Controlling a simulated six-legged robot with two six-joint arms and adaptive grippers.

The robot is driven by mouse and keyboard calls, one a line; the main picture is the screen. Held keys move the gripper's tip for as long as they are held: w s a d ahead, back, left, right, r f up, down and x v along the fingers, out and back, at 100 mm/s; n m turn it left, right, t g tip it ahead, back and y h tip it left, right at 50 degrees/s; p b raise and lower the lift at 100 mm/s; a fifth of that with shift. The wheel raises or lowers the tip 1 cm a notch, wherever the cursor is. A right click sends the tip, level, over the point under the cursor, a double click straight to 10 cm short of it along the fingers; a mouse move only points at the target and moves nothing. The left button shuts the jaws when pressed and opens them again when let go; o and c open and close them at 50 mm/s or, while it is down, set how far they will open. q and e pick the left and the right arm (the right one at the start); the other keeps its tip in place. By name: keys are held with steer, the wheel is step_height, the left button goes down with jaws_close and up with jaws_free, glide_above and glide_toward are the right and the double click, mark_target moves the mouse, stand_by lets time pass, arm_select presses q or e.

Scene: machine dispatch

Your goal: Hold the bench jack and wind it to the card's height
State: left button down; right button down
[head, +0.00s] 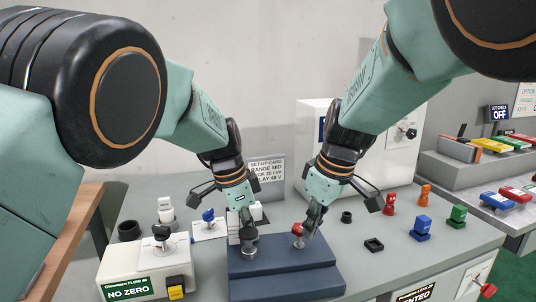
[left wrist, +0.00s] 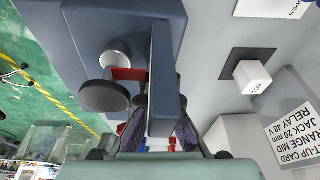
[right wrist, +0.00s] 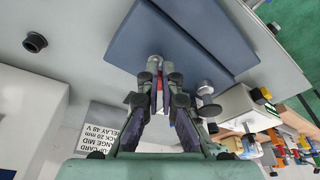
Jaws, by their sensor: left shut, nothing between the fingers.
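A blue stepped block (head: 285,287) stands on the bench. A grey round-topped piece (head: 250,246) and a red-topped piece (head: 298,232) stand on it; I cannot tell which parts make up the bench jack. The card (head: 265,172), reading JACK 20 mm, stands behind. My left gripper (head: 246,222) is shut and empty, just above the grey piece; the blue block hides its fingertips in the left wrist view. My right gripper (head: 313,220) is at the red-topped piece. In the right wrist view red shows between its narrowly spaced fingers (right wrist: 162,85); whether they grip is unclear.
A NO ZERO box (head: 145,270) stands at the left front. A white cabinet (head: 380,150) stands behind on the right. Blue (head: 421,228), green (head: 457,215) and red (head: 389,203) pieces stand on the right bench top. A black square ring (head: 374,245) lies nearer.

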arm_select(q)
steer(key=shift+s+f, duration=0.25)
steer(key=shift+f, duration=0.2)
arm_select(e)
steer(key=shift+s+a+f, duration=0.1)
steer(key=shift+s+f, duration=0.15)
steer(key=shift+f, duration=0.05)
steer(key=shift+s+d+r, duration=0.1)
steer(key=shift+s+d, duration=0.1)
arm_select(q)
steer(key=shift+a, duration=0.1)
arm_select(e)
step_height(320, 180, up, 6)
arm_select(q)
steer(key=shift+r, duration=0.1)
arm_select(e)
steer(key=shift+r, duration=0.15)
